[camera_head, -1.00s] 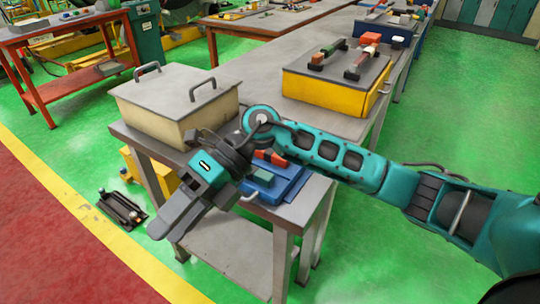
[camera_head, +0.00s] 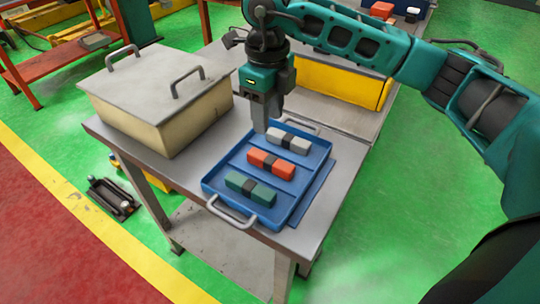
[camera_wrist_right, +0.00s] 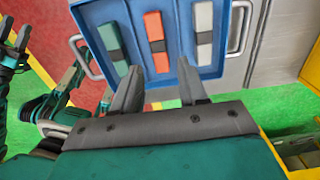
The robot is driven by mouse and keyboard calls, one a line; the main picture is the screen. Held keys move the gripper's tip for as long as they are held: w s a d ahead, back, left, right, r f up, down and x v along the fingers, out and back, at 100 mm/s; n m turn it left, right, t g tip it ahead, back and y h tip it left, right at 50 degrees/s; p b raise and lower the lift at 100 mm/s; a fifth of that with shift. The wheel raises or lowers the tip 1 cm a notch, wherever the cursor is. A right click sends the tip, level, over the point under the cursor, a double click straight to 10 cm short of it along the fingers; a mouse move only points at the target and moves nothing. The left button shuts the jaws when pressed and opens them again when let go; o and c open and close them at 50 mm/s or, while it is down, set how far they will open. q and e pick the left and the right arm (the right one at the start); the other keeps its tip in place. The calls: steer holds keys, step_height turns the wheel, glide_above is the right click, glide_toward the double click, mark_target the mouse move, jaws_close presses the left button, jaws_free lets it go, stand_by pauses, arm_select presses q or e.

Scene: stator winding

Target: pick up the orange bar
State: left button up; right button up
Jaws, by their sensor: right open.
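The orange bar (camera_head: 271,164), with a black band at its middle, lies in the middle of a blue tray (camera_head: 217,178), between a green bar (camera_head: 246,185) and a white bar (camera_head: 289,141). In the right wrist view the orange bar (camera_wrist_right: 156,41) is beyond the fingertips. My right gripper (camera_head: 262,122) points down over the tray's far left side, near the white bar. Its two fingers stand apart and empty in the right wrist view (camera_wrist_right: 160,80). The height of the fingertips above the tray is hard to judge. My left gripper is not in the head view.
A beige box with a lid and handles (camera_head: 155,95) stands left of the tray on the grey table (camera_head: 120,139). A yellow case (camera_head: 340,84) stands behind my right arm. The tray has metal handles at two ends.

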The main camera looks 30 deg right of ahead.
glide_above(270, 159)
steer(key=f, duration=0.5)
steer(key=shift+w+f, duration=0.2)
steer(key=shift+w, duration=0.1)
steer(key=f, duration=0.5)
steer(key=shift+s+f, duration=0.3)
steer(key=shift+s, duration=0.05)
steer(key=shift+r, duration=0.1)
jaws_close()
